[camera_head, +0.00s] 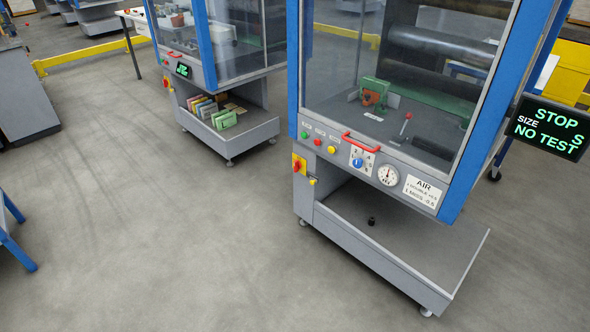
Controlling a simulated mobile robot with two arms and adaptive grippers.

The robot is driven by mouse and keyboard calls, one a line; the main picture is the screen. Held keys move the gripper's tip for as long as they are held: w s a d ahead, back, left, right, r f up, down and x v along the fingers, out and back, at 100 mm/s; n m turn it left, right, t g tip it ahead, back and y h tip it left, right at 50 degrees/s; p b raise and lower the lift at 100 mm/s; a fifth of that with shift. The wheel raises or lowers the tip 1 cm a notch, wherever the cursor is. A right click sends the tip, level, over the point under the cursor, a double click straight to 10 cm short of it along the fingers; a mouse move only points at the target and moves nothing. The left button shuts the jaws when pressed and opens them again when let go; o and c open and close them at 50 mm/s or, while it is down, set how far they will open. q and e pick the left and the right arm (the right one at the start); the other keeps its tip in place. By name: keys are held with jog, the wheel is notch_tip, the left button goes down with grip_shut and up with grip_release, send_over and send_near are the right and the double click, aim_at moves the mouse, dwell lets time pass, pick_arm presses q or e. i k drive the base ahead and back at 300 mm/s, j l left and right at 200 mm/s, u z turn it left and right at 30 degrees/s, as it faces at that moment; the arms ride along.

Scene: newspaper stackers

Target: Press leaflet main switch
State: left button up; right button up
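Two blue-framed, glass-fronted machines stand ahead. The near machine (375,160) on the right has a red rotary main switch on a yellow plate (299,165) at the left end of its front, below the button row. The farther machine (200,75) at upper left has a similar small red and yellow switch (167,84) at its left front corner. No readable label tells which machine is the leaflet one. The near machine's side display (548,128) reads STOP, SIZE S, NO TEST. Neither of my grippers is in view.
Green, red and yellow buttons (318,142), a dial and a gauge (388,175) line the near machine's panel. Its low tray (430,255) juts forward. The farther machine's shelf holds several coloured packets (210,108). Grey floor (150,220) is clear in front. A grey cabinet (25,95) stands left.

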aim_at(297, 165)
jog(key=i+z, duration=0.35)
jog(key=i, duration=0.25)
jog(key=i+j+z, duration=0.25)
jog(key=i+z, duration=0.15)
jog(key=i, duration=0.25)
